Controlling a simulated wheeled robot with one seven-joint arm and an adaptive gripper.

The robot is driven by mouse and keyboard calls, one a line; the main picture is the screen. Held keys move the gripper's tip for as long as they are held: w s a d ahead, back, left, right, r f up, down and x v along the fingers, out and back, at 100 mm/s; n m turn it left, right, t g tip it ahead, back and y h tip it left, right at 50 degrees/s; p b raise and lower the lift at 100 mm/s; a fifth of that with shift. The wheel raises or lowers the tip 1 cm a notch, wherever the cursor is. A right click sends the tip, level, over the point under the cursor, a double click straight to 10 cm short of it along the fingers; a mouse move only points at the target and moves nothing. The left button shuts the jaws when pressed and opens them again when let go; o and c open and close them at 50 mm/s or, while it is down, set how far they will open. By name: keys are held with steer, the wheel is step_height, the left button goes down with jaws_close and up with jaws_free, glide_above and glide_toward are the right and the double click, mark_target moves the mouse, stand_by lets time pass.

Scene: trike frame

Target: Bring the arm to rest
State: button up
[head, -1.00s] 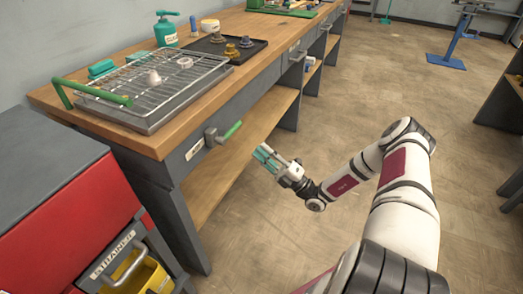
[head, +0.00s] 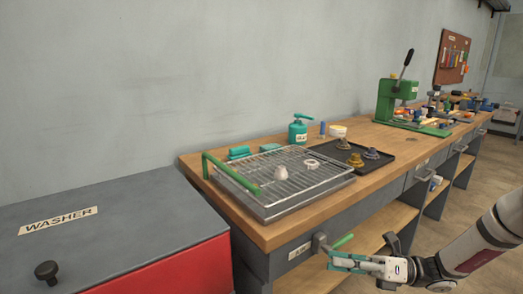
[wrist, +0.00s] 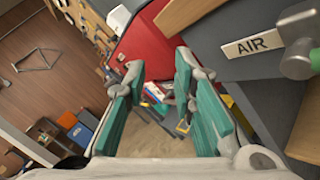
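My gripper (head: 345,263) shows at the bottom right of the head view, at the end of my white arm. Its teal-padded fingers point left, in front of the bench and near the green-handled air valve on the bench front. In the wrist view my gripper (wrist: 163,92) has its two teal fingers apart, with nothing held between them.
The wooden bench (head: 272,234) carries a wire rack (head: 310,176) on a tray, a dark tray (head: 400,148) and a green press (head: 388,100). The green valve handle (head: 342,241) sticks out close to my gripper. The washer (head: 120,245) stands at left.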

steer(key=s+a+r+n+g+h, duration=0.3)
steer(key=s+r+n+g+h, duration=0.15)
steer(key=s+n, duration=0.3)
steer(key=s+a+r+n+g+h, duration=0.3)
steer(key=s+r+n+h, duration=0.25)
steer(key=s+n, duration=0.2)
steer(key=s+d+r+n+t+h, duration=0.2)
steer(key=s+d+n+t+h, duration=0.1)
steer(key=s+n+h, duration=0.4)
steer(key=s+d+r+n+t+h, duration=0.25)
steer(key=s+d+n, duration=0.2)
steer(key=s, duration=0.55)
step_height(320, 180, up, 20)
steer(key=n+t+p, duration=0.1)
steer(key=t+p, duration=0.3)
steer(key=p, duration=1.4)
steer(key=shift+w+a+f+p, duration=0.15)
steer(key=shift+w+a+p, duration=0.1)
steer(key=shift+a+p, duration=0.15)
steer(key=shift+o, duration=1.1)
steer(key=shift+w, duration=0.1)
